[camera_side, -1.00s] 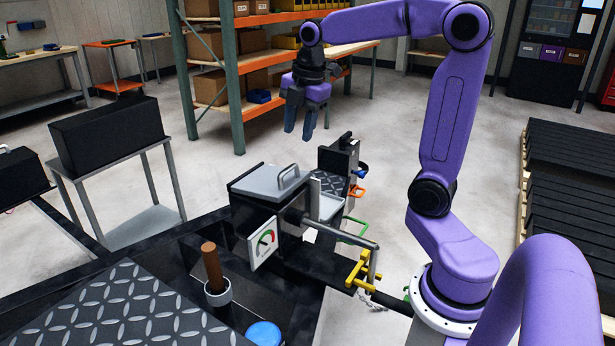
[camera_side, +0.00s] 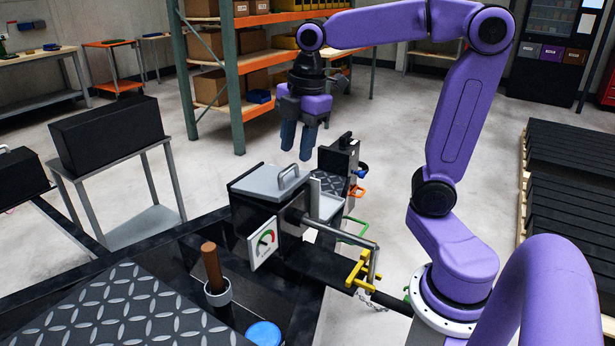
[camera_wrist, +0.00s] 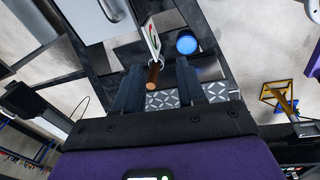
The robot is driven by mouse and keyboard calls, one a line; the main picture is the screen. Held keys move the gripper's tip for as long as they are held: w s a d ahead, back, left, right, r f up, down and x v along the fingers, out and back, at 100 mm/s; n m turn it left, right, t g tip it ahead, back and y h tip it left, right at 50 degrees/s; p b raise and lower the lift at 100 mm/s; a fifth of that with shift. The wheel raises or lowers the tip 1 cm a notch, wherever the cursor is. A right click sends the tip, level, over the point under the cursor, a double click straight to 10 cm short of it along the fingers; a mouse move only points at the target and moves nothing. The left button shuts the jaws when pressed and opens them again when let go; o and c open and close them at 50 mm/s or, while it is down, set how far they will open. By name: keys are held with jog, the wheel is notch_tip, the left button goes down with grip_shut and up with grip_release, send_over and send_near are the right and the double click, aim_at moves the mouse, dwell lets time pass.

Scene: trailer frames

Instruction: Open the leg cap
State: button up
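A round blue cap (camera_side: 263,335) sits low in the black trailer frame at the bottom edge of the side view. It also shows in the wrist view (camera_wrist: 187,44), beyond my fingers; I take it to be the leg cap, though no label shows. My gripper (camera_side: 296,155) hangs fingers down in the air, well above and behind the cap, over the area behind the grey-lidded box. In the wrist view my gripper (camera_wrist: 158,68) has its two fingers apart with nothing held between them.
The box with a grey handled lid (camera_side: 275,181) and a gauge (camera_side: 263,241) stands on the frame. A brown-handled rod (camera_side: 211,267) rises from a grey ring beside the cap. A yellow handle (camera_side: 360,272) is at right. Air around my gripper is clear.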

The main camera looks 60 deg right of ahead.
jog(key=s+a+f+m, duration=0.1)
jog(key=s+a+f, duration=0.3)
jog(key=s, duration=0.1)
jog(key=shift+a+g, duration=0.3)
jog(key=shift+a, duration=0.05)
jog(key=shift+s, duration=0.1)
